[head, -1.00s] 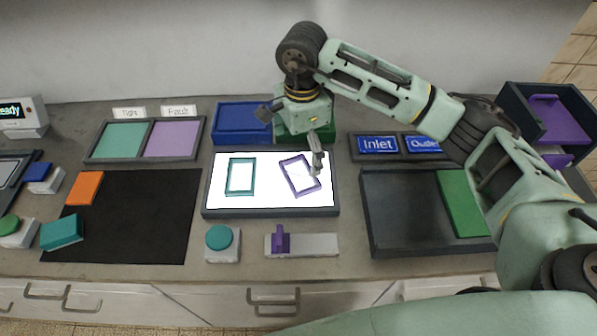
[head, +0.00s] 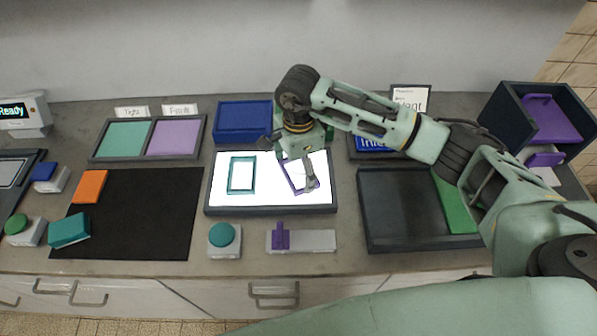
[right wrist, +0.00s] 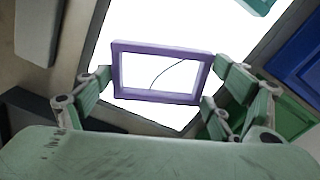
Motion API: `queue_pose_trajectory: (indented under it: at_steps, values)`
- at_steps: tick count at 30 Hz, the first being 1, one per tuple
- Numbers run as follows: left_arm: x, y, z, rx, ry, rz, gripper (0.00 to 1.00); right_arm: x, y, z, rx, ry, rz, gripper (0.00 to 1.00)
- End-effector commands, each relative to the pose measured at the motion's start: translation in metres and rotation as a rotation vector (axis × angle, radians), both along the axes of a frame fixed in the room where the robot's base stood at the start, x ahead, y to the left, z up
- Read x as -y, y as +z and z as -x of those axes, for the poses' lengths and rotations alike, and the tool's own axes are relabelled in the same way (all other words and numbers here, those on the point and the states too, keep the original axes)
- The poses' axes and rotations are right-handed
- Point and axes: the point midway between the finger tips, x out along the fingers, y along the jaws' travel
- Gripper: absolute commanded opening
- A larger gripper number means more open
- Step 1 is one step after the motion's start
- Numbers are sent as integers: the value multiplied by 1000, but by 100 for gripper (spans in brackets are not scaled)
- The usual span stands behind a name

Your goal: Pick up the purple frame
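The purple frame (head: 290,180) lies on the right part of the bright white panel (head: 260,206), partly covered by my right gripper (head: 297,172). In the right wrist view the purple frame (right wrist: 158,46) shows as a rectangle with a dark curved line inside it. The fingers of my right gripper (right wrist: 162,70) are spread to its left and right, close to its short sides. I see no clear grip on it, and any contact is too small to tell. A teal frame (head: 242,174) lies on the panel's left part. My left gripper is not in view.
A blue box (head: 243,122) stands behind the panel. A teal button (head: 222,236) and a purple slider (head: 281,236) are in front. A dark tray (head: 400,207) with a green piece (head: 457,207) is to the right. The black mat (head: 140,212) has bare room.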

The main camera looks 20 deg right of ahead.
Motion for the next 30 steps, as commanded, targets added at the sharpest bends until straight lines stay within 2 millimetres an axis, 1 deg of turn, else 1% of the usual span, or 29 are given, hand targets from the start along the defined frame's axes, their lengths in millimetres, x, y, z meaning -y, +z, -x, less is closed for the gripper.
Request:
queue_pose_trajectory:
  at_steps: [1,8,17,22,25,30]
  values:
    - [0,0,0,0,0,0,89,0,0,0,0,0,0,75]
    - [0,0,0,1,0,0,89,0,1,0,1,0,0,55]
    - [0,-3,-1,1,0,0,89,0,4,-1,2,-1,0,54]
    - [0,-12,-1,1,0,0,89,0,21,-1,5,1,0,54]
    - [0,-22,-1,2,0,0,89,0,39,-2,8,2,-1,54]
    - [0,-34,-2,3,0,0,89,30,60,26,5,-1,2,54]
